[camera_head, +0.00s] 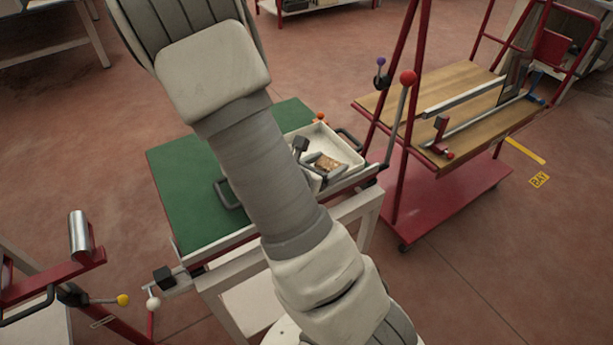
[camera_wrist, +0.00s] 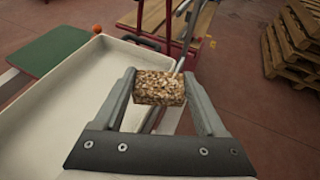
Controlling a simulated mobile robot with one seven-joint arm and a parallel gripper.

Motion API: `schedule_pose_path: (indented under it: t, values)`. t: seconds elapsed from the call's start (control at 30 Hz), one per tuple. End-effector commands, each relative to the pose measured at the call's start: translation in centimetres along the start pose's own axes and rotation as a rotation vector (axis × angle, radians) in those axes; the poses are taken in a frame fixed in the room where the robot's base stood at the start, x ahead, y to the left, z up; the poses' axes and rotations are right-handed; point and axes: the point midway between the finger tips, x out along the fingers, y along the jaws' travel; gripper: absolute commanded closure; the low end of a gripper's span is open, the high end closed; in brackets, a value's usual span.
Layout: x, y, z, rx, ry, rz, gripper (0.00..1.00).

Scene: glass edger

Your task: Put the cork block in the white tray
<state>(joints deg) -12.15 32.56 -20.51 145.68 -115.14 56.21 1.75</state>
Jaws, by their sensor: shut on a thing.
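The cork block (camera_wrist: 159,88) is a speckled brown block between the two fingers of my gripper (camera_wrist: 160,90) in the wrist view. The fingers are shut on it from both sides. The white tray (camera_wrist: 62,108) lies below and to the left in the wrist view, and no contents show in its visible part. In the head view the cork block (camera_head: 327,162) appears in front of the white tray's (camera_head: 345,145) interior. My arm hides part of the tray and table there. I cannot tell the block's height over the tray.
The tray sits at the right of a green-topped table (camera_head: 180,190). Stacked pallets (camera_wrist: 295,45) stand farther back. Open floor lies at the lower right.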

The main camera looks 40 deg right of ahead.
Motion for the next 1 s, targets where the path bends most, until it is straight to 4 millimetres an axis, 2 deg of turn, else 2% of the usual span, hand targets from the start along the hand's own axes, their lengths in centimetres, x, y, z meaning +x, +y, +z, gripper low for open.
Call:
schedule_pose_path:
  t: [0.03, 0.3, 0.43, 0.63, 0.9, 1.0]
  values:
    - [0.7, 1.2, -0.6, -0.003, -0.001, 0.002, 0.78]
    - [3.8, 6.0, -2.8, -0.003, -0.001, 0.002, 0.78]
    - [4.8, 7.7, -3.5, -0.003, 0.0, 0.001, 0.78]
    - [5.3, 8.4, -4.1, -0.002, 0.0, 0.001, 0.78]
    - [6.7, 8.4, -7.2, -0.003, 0.0, 0.001, 0.78]
    - [6.8, 8.4, -7.5, -0.002, 0.0, 0.001, 0.78]
